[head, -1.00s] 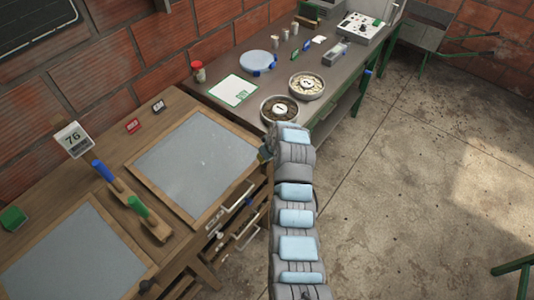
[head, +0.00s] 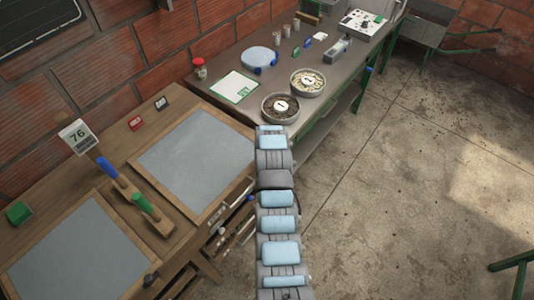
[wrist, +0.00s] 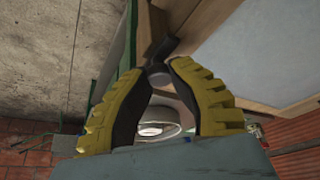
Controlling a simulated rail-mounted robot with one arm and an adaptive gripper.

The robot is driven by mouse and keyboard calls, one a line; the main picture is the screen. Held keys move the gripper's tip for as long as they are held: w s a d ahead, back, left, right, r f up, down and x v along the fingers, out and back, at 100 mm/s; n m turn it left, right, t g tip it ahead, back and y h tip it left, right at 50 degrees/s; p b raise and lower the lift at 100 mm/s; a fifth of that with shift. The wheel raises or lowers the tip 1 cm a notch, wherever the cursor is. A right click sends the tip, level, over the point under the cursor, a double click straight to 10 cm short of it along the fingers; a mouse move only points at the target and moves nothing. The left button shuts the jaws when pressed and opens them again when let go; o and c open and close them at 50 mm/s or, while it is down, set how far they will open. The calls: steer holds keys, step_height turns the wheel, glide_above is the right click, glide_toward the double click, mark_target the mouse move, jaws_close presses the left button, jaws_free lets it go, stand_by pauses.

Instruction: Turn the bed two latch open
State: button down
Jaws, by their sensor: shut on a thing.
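Two framed grey beds lie in the wooden bench, the far bed (head: 197,158) and the near bed (head: 75,254). A dark latch (wrist: 160,72) with a rounded end shows in the wrist view, beside a wooden frame corner. My gripper (wrist: 160,74) has yellow-backed fingers with dark inner pads, and their tips are closed on this latch. In the head view my arm hides the gripper and the latch it holds. Another dark latch (head: 152,278) sits at the near bed's right corner. I cannot read which bed is numbered two.
Blue-handled (head: 107,167) and green-handled (head: 145,205) tools lie between the beds, near a "76" card (head: 77,136). The floor at right is open.

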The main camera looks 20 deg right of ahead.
steer(key=shift+f, duration=0.2)
steer(key=c, duration=0.8)
jaws_free()
steer(key=shift+r, duration=0.1)
steer(key=shift+r, duration=0.15)
steer(key=shift+v, duration=0.85)
steer(key=v, duration=1)
steer(key=shift+w, duration=0.1)
